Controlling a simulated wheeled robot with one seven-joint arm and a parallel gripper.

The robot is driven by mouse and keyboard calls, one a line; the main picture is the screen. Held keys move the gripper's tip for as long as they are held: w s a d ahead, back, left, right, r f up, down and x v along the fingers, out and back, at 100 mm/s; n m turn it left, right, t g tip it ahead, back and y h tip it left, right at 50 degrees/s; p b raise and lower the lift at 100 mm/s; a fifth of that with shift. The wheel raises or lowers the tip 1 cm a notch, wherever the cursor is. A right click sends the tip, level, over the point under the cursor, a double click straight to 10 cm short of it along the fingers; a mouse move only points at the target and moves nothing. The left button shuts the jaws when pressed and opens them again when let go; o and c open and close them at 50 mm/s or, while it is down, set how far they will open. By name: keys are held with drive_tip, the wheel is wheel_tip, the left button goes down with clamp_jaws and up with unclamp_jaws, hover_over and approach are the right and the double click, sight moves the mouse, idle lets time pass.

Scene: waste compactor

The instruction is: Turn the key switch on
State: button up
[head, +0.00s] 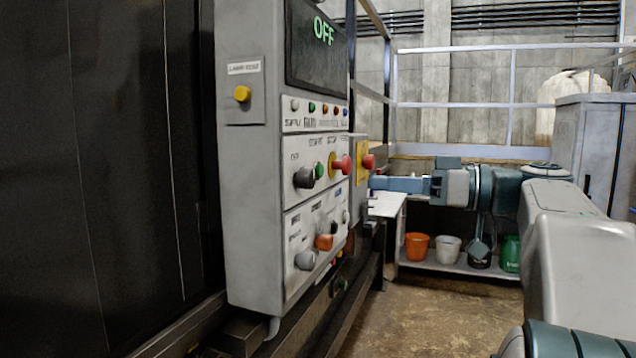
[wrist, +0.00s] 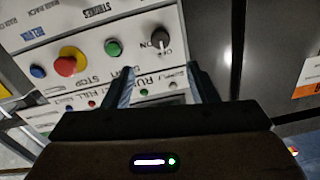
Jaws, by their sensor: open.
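The key switch is a dark round knob (head: 304,178) on the grey control panel's front, left of a green button. In the wrist view the knob (wrist: 160,39) has ON and OFF lettering beside it. My gripper (head: 373,183) comes from the right toward the panel. In the wrist view my gripper (wrist: 164,72) is open and empty, its two fingers apart. The knob shows beyond the gap between the fingertips, and I see no contact. The panel's display (head: 318,45) reads OFF in green.
A red button (head: 342,165) on a yellow ring and a green button (head: 319,171) sit near the knob. Lower knobs, including an orange one (head: 324,242), stick out below. A shelf with buckets (head: 417,246) stands behind; the floor in front is clear.

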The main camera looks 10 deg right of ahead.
sight(313, 179)
drive_tip(key=p+x, duration=0.1)
drive_tip(key=x, duration=1.1)
